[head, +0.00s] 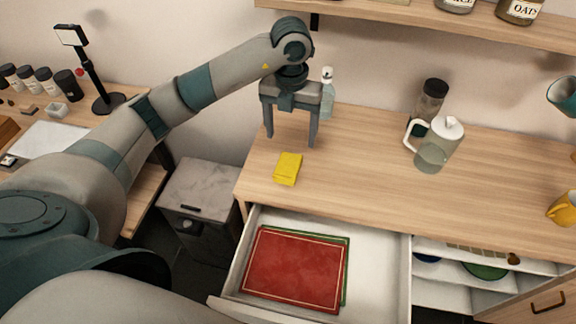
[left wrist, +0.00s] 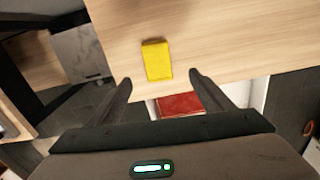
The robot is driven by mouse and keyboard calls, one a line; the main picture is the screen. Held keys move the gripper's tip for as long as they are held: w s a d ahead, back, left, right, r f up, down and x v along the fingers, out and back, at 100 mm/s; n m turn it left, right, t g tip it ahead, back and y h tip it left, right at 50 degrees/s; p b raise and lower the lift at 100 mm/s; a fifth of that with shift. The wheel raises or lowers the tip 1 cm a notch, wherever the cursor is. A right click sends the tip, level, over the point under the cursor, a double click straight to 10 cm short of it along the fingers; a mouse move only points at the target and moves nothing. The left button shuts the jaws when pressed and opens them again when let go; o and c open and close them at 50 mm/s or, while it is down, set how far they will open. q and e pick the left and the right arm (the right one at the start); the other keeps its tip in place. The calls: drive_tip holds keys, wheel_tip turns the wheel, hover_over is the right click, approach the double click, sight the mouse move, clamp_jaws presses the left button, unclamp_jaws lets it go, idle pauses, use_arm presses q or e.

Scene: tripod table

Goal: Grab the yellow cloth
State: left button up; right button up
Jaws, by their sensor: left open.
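The yellow cloth (head: 287,169) lies folded in a small block on the wooden counter, near its front left corner. It also shows in the left wrist view (left wrist: 157,61), beyond and between the two fingers. My left gripper (head: 291,140) is open and empty, with its fingers pointing down above the counter, behind the cloth in the head view. In the left wrist view the gripper (left wrist: 160,82) is apart from the cloth. My right gripper is not in view.
An open drawer (head: 379,270) holding red and green flat items (head: 296,268) juts out below the counter. A spray bottle (head: 328,94) stands behind my left gripper. A pitcher (head: 437,147) and a dark-lidded jar (head: 430,103) stand to the right. The counter around the cloth is clear.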

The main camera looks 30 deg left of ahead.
use_arm(q)
drive_tip(key=p, duration=0.2)
hover_over(288, 164)
drive_tip(key=f, duration=0.5)
drive_tip(key=shift+d+f, duration=0.2)
drive_tip(key=shift+d, duration=0.1)
drive_tip(key=shift+f, duration=0.6)
drive_tip(key=shift+s+a+f+p, duration=0.1)
drive_tip(key=shift+a+f+p, duration=0.05)
drive_tip(key=shift+f+p, duration=0.55)
wheel_tip(288, 164, down, 3)
drive_tip(key=shift+a+p, duration=0.15)
drive_tip(key=shift+p, duration=0.55)
drive_tip(key=shift+f, duration=0.4)
drive_tip(key=c, duration=1.1)
